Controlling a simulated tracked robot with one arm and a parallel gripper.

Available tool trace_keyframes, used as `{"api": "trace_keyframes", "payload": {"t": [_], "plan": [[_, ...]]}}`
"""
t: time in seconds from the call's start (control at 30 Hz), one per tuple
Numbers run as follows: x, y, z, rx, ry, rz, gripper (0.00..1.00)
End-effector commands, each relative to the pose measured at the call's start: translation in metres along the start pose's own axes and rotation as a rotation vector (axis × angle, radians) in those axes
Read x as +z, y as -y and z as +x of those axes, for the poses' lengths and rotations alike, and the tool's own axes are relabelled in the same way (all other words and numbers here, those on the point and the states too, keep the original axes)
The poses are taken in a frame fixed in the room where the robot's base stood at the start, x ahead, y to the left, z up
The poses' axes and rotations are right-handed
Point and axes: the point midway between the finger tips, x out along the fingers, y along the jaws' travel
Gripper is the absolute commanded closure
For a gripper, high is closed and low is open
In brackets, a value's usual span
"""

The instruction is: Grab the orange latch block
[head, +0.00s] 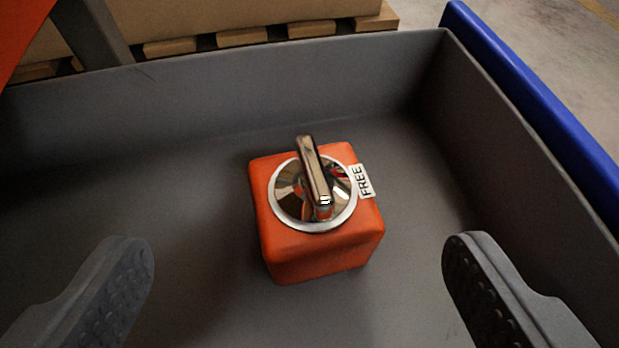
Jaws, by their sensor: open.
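The orange latch block (322,258) sits upright on the floor of a grey bin (200,100), near the middle of the head view. Its top carries a round chrome plate with a raised chrome handle (314,172) and a white label reading "FREE" at the right. My gripper (298,262) is open, with one dark finger at the lower left and one at the lower right. The fingers are wide apart, on either side of the block in the picture. Neither touches it, and nothing is between them in their grip.
The bin's far wall and right wall (530,150) rise around the block. A blue bar (540,95) runs outside the right wall. A cardboard box (230,15) on a wooden pallet (235,37) stands beyond the far wall. The bin floor around the block is clear.

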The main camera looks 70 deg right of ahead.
Motion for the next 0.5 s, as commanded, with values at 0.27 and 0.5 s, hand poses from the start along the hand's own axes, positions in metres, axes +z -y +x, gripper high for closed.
{"api": "trace_keyframes", "payload": {"t": [0.27,0.5], "plan": [[0.001,0.0,0.027,0.001,0.002,0.001,0.16],[0.0,-0.001,0.035,0.004,0.001,0.003,0.16]]}}
